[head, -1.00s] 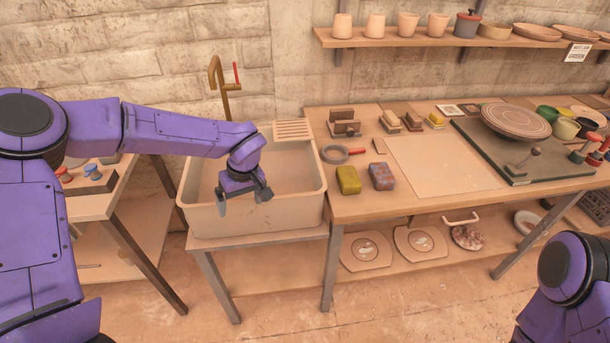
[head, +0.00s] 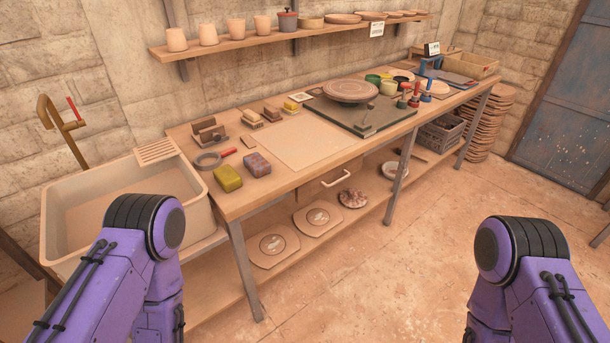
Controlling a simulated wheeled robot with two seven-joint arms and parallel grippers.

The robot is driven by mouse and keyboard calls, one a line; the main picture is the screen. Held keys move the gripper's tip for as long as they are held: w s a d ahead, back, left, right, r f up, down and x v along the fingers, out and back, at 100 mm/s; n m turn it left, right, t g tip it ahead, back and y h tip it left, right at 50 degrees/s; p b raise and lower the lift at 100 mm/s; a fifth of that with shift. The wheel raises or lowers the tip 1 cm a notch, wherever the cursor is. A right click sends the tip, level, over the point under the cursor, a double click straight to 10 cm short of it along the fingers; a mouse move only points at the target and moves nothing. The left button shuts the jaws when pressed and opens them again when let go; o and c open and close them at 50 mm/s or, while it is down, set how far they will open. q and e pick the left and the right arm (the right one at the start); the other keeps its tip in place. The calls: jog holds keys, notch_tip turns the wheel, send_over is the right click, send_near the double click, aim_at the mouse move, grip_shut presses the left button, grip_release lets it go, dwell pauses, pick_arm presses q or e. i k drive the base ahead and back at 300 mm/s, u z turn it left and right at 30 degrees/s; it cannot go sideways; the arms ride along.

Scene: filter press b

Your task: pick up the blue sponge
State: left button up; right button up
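The blue sponge (head: 257,164) is a speckled blue and brownish-pink block. It lies near the front left edge of the wooden worktable (head: 240,204). A yellow-green sponge (head: 228,178) lies just left of it, with a small gap between them. Both of my arms show only as purple links at the bottom of the head view. Neither gripper shows in the frame, so I cannot see whether they are open or shut. Nothing covers the blue sponge.
A sink basin (head: 70,226) stands left of the table, partly behind my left arm. A shelf (head: 290,36) hangs above.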

aim_at(254, 163)
jog(key=z, duration=1)
jog(key=i, duration=0.95)
jog(key=u, duration=1.2)
jog(key=i, duration=0.6)
jog(key=u, duration=0.7)
